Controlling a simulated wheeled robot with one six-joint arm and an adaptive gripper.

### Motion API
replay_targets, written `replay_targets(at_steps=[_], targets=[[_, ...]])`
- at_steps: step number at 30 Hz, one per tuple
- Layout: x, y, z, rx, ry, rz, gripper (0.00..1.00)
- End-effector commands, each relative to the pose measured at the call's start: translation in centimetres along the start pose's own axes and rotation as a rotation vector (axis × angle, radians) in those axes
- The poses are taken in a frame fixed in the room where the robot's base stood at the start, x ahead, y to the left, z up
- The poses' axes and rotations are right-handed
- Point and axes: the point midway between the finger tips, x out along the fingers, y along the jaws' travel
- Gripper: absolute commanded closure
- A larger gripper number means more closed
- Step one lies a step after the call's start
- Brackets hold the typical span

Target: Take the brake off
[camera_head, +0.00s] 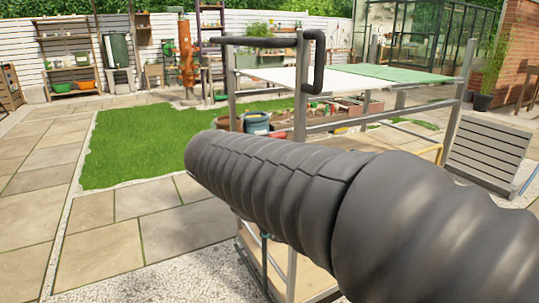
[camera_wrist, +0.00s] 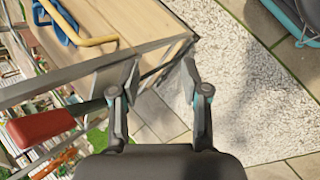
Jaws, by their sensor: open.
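A metal-framed cart (camera_head: 300,100) with a dark push handle stands in front of me in the head view. In the wrist view, its lower wooden deck (camera_wrist: 140,22) and metal frame lie at upper left. A lever-like bar with a red grip (camera_wrist: 42,127) runs from the left toward my gripper's left finger; I cannot tell whether it is the brake. My gripper (camera_wrist: 155,78) is open with nothing between its fingers, beside the deck's corner. Its left finger overlaps the bar's dark end; contact is unclear. In the head view, my arm hides my gripper and much of the cart's lower part.
A yellow bar (camera_wrist: 92,42) and a blue object (camera_wrist: 58,20) are on the deck. Pale gravel (camera_wrist: 240,85) and paving lie right of my gripper. A dark teal-edged object (camera_wrist: 297,18) is at upper right. A slatted grey box (camera_head: 487,152) stands right of the cart; lawn (camera_head: 140,145) lies left.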

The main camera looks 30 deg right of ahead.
Motion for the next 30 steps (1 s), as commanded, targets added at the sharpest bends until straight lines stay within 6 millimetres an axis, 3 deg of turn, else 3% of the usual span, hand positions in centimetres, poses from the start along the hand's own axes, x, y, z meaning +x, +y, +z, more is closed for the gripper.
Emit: replay_targets(at_steps=[3, 9, 13, 18, 23, 30], targets=[[0.6, 3.3, -2.7, -0.166, -0.151, 0.126, 0.54], [-0.8, 8.5, -7.8, -0.383, -0.424, 0.338, 0.54], [-2.4, 10.4, -11.2, -0.468, -0.586, 0.454, 0.54], [-4.2, 11.4, -14.4, -0.516, -0.728, 0.553, 0.54], [-5.0, 11.8, -15.5, -0.527, -0.783, 0.59, 0.54], [-3.6, 13.5, -14.2, -0.526, -0.79, 0.591, 0.54]])
